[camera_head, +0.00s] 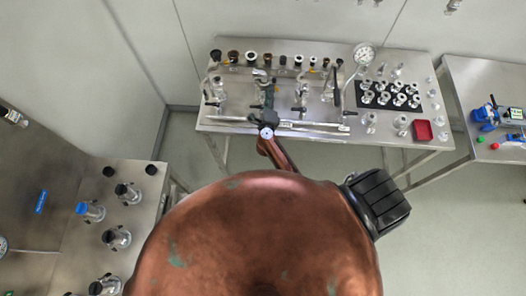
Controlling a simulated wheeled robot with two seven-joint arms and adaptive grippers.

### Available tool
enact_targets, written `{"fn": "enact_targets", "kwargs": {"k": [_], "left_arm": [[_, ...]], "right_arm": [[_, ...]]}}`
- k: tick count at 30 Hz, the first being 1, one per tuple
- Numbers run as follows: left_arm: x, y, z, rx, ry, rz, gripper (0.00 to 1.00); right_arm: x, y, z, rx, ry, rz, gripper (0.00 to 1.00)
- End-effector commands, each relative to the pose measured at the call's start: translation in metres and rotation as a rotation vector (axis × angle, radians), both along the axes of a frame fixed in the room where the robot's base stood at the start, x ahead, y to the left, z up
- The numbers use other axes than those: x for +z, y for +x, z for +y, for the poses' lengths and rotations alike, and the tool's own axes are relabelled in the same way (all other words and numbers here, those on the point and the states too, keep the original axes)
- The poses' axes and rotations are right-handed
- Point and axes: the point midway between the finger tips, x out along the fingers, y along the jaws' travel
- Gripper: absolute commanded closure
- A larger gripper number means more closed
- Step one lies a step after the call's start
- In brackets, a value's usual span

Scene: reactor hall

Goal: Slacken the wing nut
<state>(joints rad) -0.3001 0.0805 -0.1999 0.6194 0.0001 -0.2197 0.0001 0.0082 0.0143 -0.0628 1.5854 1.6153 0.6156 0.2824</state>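My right gripper (266,92) is dark and small in the head view. It is over the left-middle part of the steel bench (330,62), at the end of a copper-coloured arm link of mine. Its fingers point away from me, among glassware and small metal fittings. I cannot tell whether it is open or shut, or whether it touches anything. The wing nut cannot be made out; it is too small or hidden by the gripper. My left gripper is not in view.
A row of dark-capped items lines the bench's back. My large copper-coloured link hides the lower middle.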

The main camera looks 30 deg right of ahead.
Motion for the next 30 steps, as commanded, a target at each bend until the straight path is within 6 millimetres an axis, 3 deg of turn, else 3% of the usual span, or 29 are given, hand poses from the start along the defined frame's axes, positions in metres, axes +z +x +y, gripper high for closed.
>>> {"fn": "enact_targets", "kwargs": {"k": [1, 30], "left_arm": [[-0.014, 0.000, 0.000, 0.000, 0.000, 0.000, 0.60], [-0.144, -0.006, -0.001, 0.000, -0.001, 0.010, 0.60]], "right_arm": [[-0.004, 0.000, -0.001, 0.001, 0.048, -0.033, 0.77], [0.007, -0.006, -0.010, 0.000, 0.771, -0.475, 0.77]]}}
